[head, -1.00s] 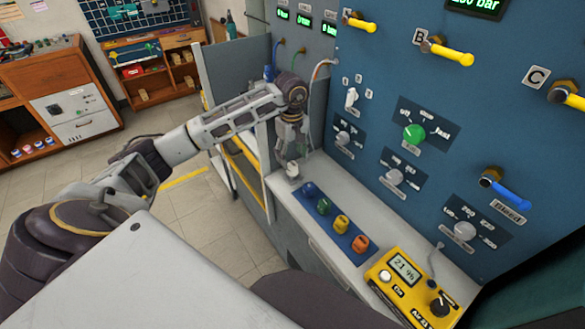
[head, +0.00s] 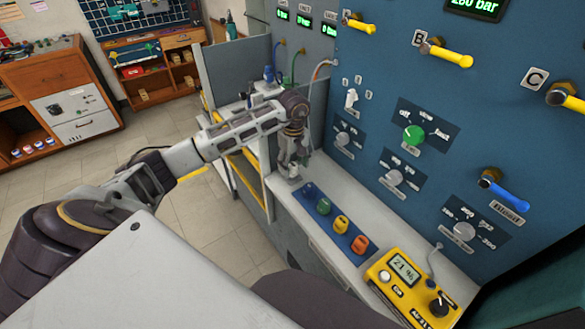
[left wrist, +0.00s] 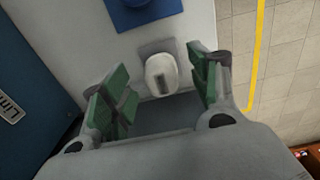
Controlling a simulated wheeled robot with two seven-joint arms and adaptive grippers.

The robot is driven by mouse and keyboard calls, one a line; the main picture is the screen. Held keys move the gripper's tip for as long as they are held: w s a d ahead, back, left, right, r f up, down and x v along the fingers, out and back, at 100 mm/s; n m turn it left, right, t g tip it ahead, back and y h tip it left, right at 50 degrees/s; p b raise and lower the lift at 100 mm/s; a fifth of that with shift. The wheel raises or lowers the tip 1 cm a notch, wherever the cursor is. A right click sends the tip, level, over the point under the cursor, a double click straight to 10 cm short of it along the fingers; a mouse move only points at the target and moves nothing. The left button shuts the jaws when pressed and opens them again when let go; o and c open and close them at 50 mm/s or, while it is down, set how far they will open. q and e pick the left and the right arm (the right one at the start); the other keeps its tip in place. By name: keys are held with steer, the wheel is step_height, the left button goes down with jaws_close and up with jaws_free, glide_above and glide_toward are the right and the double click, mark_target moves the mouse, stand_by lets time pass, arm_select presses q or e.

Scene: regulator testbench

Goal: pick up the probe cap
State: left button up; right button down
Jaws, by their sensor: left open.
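A small white cap (left wrist: 162,75), which I take to be the probe cap, stands on a grey base on the light bench top. In the left wrist view it lies between the green-padded fingers of my left gripper (left wrist: 156,84), with a gap on both sides. The fingers are open and hold nothing. In the head view my left gripper (head: 291,166) points down over the far end of the bench top, and the cap there is mostly hidden by it. My right gripper is not in view.
A blue strip (head: 331,220) with blue, green, yellow and orange knobs lies along the bench, nearer than the gripper. A yellow meter (head: 408,285) stands at the near end. The blue panel (head: 380,110) with valves and dials rises to the right. Floor lies left.

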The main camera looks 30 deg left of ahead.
arm_select(q)
step_height(320, 180, down, 2)
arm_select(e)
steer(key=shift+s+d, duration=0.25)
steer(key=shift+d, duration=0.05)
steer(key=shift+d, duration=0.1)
arm_select(q)
steer(key=shift+c, duration=0.3)
steer(key=c, duration=1.1)
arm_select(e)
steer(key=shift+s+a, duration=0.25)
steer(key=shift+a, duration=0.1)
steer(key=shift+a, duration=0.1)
